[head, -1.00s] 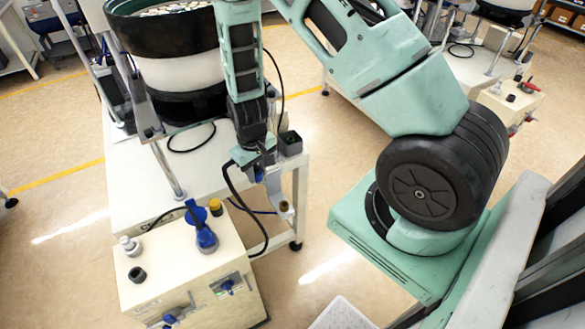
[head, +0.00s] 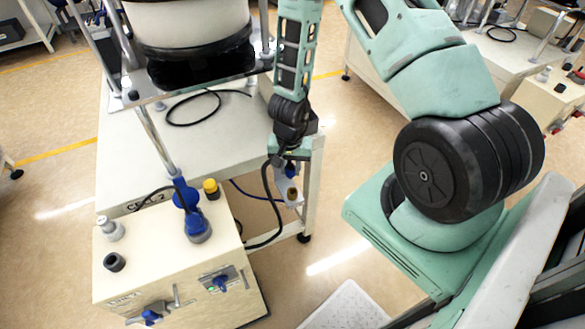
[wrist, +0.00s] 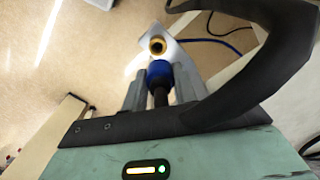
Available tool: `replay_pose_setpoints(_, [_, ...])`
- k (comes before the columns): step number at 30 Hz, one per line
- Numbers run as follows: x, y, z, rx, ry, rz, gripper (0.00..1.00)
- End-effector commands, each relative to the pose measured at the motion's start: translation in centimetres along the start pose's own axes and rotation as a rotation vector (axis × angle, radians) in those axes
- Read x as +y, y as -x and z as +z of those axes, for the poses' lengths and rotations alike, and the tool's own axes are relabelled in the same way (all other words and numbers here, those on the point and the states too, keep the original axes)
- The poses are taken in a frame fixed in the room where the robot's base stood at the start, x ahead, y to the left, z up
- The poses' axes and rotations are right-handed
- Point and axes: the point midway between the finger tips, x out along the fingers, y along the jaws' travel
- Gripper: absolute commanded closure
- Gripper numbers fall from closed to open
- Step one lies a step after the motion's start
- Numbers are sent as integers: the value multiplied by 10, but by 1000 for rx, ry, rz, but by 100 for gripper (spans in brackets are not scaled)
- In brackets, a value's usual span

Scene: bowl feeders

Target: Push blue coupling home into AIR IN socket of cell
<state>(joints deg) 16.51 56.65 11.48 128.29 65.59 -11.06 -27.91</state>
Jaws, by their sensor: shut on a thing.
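My gripper (head: 288,157) is shut on the blue coupling, which shows between its two grey fingers in the wrist view (wrist: 159,72). A black hose (head: 267,195) trails from the gripper area. A brass-coloured socket (wrist: 157,45) sits on a pale bracket (wrist: 175,52) just beyond the coupling's front end. In the head view the socket (head: 292,193) is below the gripper, beside the table's leg. The coupling is roughly in line with the socket and looks apart from it; the exact gap is unclear.
The white cell table (head: 150,170) carries the bowl feeder (head: 195,25). A cream box (head: 165,265) with blue, yellow and grey fittings stands in front. A thin blue hose (head: 245,192) runs near the bracket.

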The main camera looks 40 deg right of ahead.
Motion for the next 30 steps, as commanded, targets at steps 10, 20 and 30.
replay_pose_setpoints(10, [6, 8, -2, -8, -177, -4, 99])
replay_pose_setpoints(20, [6, -15, -2, -8, -174, -4, 99])
replay_pose_setpoints(30, [5, -45, -2, -8, -174, -4, 99])
